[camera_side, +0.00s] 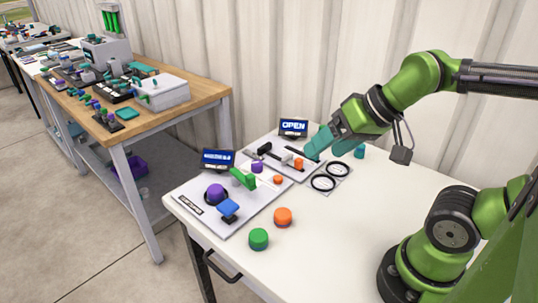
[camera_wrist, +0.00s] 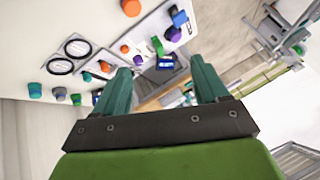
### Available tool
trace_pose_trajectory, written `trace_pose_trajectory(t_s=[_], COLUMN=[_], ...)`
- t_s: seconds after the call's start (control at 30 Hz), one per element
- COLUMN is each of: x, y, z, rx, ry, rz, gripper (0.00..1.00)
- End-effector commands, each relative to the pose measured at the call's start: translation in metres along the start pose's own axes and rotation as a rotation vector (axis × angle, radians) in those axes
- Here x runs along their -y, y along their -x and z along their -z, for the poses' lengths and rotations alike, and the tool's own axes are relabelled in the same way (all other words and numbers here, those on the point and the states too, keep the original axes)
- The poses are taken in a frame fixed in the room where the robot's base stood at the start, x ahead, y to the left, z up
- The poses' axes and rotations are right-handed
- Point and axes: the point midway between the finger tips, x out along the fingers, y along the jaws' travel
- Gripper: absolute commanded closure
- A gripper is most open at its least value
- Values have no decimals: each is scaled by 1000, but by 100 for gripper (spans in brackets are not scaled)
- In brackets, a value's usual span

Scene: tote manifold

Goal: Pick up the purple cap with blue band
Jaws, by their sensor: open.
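A large purple cap (camera_side: 215,191) sits in a dark round seat on the white panel near the table's left side. It also shows in the wrist view as a purple round (camera_wrist: 172,34) above the right finger. A smaller purple piece (camera_side: 257,167) is farther back on the panel, and shows in the wrist view (camera_wrist: 137,60). I cannot make out a blue band on either. My gripper (camera_side: 316,143) has teal fingers and hangs over the back of the table, right of and apart from both. In the wrist view my gripper (camera_wrist: 161,66) is open with nothing between its fingers.
A green lever (camera_side: 243,179) and blue square knob (camera_side: 229,208) stand on the panel. Orange (camera_side: 282,216) and green (camera_side: 258,239) caps sit at its front right. Two black rings (camera_side: 323,182) lie nearby. The OPEN display (camera_side: 293,127) stands behind. The table's right front is clear.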

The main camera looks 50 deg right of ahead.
Motion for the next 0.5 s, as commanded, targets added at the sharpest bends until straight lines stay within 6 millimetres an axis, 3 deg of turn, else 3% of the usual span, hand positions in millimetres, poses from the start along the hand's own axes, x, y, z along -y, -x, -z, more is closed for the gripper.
trace_pose_trajectory(t_s=[0.3, 0.4, 0.5], x=[0, 0, 7], y=[-2, -12, -26], z=[-1, -5, 6], rx=[7, 56, 108], ry=[3, 4, 16], rz=[0, -14, -32], gripper=[23, 23, 23])
